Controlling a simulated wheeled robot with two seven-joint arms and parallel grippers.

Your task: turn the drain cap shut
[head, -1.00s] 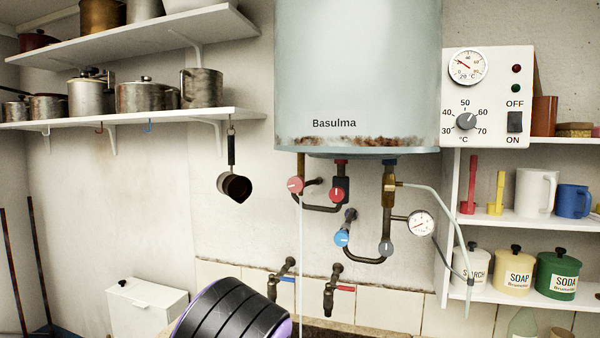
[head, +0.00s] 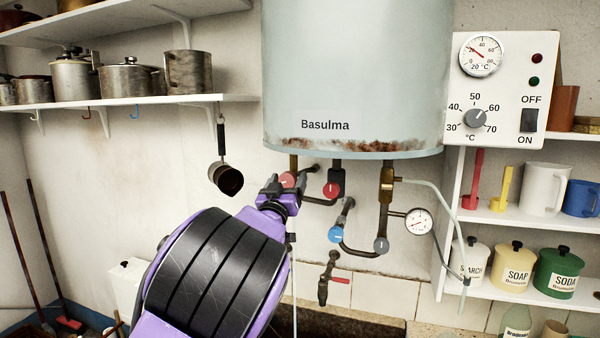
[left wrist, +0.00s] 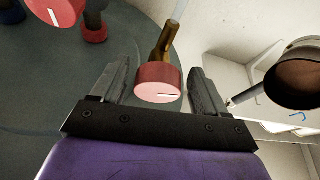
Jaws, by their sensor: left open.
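The drain cap appears to be the round red cap (head: 288,179) with a white mark, on a short brass pipe under the left of the boiler (head: 355,75). My left gripper (head: 281,187) is up at this cap, its jaws open. In the left wrist view the red cap (left wrist: 158,83) sits between the two dark fingers, with a visible gap on each side. The white mark lies roughly crosswise there. The gripper hides part of the cap in the head view. My right gripper is out of view.
A second red knob (head: 331,189), a blue knob (head: 336,234) and a grey knob (head: 381,245) are close on the right. A dark pan (head: 226,179) hangs at the left. A pressure gauge (head: 418,221) and a tap (head: 328,280) are nearby.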

